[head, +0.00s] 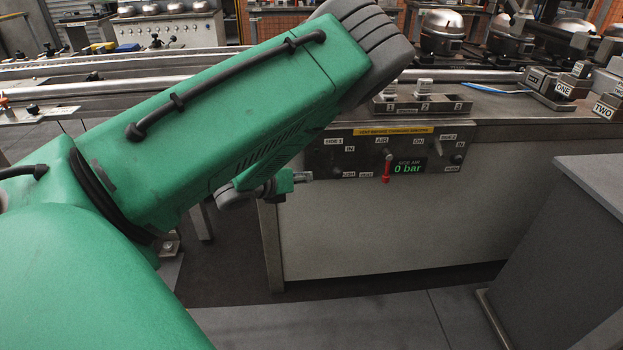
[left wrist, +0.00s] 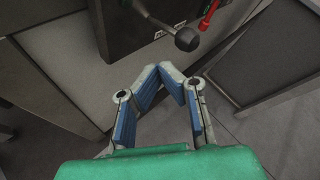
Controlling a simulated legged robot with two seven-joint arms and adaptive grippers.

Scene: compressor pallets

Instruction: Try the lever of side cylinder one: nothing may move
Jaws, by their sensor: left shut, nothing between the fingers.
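The grey control panel (head: 360,160) on the front of the bench carries SIDE 1 on its left and SIDE 2 on its right. Its display (head: 408,168) reads 0 bar. The red air lever (head: 386,168) hangs down below the AIR label; its end also shows in the left wrist view (left wrist: 208,16). A dark lever with a round black knob (left wrist: 187,39) is near my fingertips in the left wrist view. My left gripper (head: 303,177) is shut and empty left of the panel; its blue-padded fingers (left wrist: 161,70) are apart from the knob in the picture. My right gripper is out of view.
A grey cabinet (head: 580,220) stands at the right with floor between it and the bench. Blocks marked ONE (head: 562,88) and TWO (head: 605,108) sit on the bench top. My green left arm covers much of the left side.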

